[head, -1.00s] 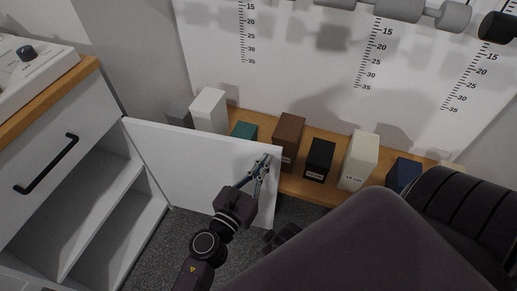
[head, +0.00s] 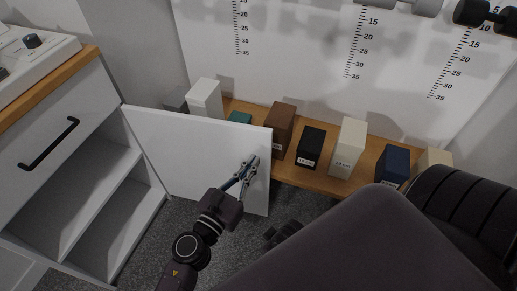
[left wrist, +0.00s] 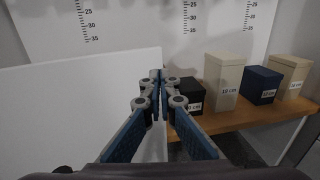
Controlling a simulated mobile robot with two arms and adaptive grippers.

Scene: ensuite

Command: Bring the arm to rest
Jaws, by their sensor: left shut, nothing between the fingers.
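My left gripper (head: 248,166) is in the middle of the head view, in front of the open white cabinet door (head: 190,150) near its right edge. In the left wrist view the gripper (left wrist: 156,78) has its blue-padded fingers together at the tips with nothing between them. The door also shows there, behind and to the left of the fingers (left wrist: 70,110). I cannot tell whether the fingers touch the door. My right gripper is not clearly seen.
A wooden shelf (head: 300,178) bears several boxes, among them a black box (head: 310,147), a cream box (head: 347,148) and a navy box (head: 392,165). A white cabinet (head: 60,130) with open shelves stands at the left. Dumbbells (head: 485,15) are at the top right. Grey carpet lies below.

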